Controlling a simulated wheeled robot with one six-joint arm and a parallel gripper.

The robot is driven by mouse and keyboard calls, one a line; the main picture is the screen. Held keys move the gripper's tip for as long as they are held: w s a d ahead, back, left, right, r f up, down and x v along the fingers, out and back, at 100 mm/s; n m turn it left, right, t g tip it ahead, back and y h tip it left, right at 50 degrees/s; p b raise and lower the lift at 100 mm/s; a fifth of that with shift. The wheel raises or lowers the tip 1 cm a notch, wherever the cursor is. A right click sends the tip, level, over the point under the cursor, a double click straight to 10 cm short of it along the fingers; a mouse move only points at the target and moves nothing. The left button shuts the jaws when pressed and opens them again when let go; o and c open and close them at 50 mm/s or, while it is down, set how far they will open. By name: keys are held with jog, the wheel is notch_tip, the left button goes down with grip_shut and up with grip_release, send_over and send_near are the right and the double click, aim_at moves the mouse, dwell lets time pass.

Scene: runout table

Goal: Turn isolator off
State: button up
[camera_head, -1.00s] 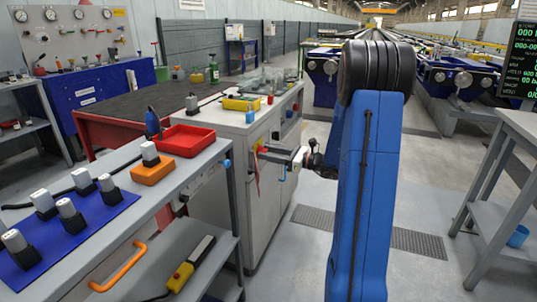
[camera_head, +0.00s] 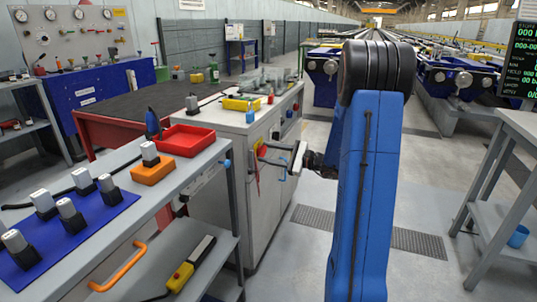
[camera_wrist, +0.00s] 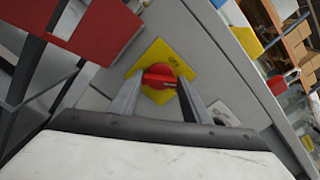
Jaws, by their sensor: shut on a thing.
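The isolator has a red rotary knob (camera_wrist: 158,76) on a yellow plate (camera_wrist: 180,62), on the side of a grey cabinet (camera_head: 230,170). In the wrist view the plate appears tilted, with small lettering too small to read. My gripper (camera_wrist: 158,86) is shut on the red knob, one finger on each side of it. In the head view my gripper (camera_head: 264,152) reaches in from the right to the cabinet side, and its fingers partly hide the yellow plate and the knob.
A red tray (camera_head: 187,141) and an orange block (camera_head: 153,172) sit on the grey bench (camera_head: 140,210) at left. A blue handle (camera_head: 283,172) is on the cabinet near my gripper. The floor right of the cabinet is clear.

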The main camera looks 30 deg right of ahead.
jog(key=n, duration=1)
jog(key=shift+n, duration=0.3)
jog(key=shift+f, duration=0.1)
dwell(0.3)
jog(key=o, duration=1)
jog(key=shift+o, duration=0.2)
jog(key=v, duration=1.7)
jog(key=shift+s+d, duration=0.2)
